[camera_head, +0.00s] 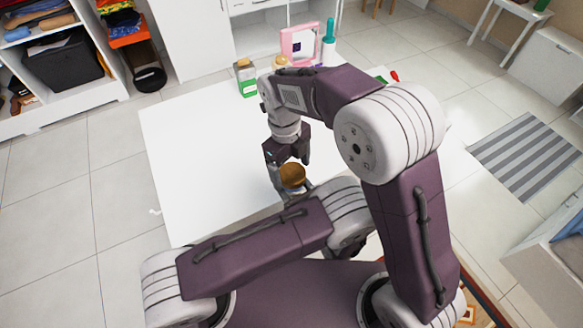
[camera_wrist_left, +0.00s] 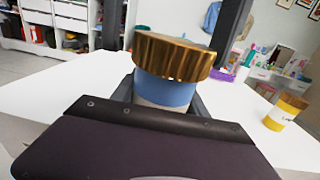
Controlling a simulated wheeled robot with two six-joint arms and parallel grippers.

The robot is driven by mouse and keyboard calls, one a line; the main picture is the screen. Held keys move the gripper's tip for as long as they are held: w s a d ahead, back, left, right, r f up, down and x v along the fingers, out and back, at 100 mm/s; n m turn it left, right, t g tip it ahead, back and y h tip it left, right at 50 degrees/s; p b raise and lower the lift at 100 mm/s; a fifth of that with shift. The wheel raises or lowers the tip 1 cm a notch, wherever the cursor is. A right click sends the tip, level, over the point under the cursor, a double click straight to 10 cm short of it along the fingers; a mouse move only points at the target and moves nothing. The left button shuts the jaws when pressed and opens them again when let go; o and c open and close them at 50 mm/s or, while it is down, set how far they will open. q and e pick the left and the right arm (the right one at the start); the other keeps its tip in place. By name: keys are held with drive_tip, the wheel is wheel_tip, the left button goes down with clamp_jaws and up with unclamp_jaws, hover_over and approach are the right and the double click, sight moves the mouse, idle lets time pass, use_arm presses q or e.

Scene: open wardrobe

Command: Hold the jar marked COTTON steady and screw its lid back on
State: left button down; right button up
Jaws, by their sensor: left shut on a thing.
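A jar with a blue band (camera_wrist_left: 165,90) stands upright between the fingers of my left gripper (camera_wrist_left: 163,102), which is shut on its body. Its marking cannot be read. A ridged gold lid (camera_wrist_left: 174,55) sits on top of the jar; I cannot tell whether it is screwed tight. The lid shows in the head view (camera_head: 292,176) as a brown-gold disc, with the jar body mostly hidden below. My right gripper (camera_head: 287,158) points down just above the lid. Its fingers are apart and empty, and they also show in the left wrist view (camera_wrist_left: 174,38) on either side of the lid.
A yellow jar with a gold lid (camera_wrist_left: 287,110) stands on the white table (camera_head: 190,150). Towards the table's back are a green-and-white container (camera_head: 246,80), a pink-framed item (camera_head: 300,42) and a teal bottle (camera_head: 328,45). The table's left part is clear.

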drive_tip(key=shift+r, duration=2.25)
drive_tip(key=shift+c, duration=0.3)
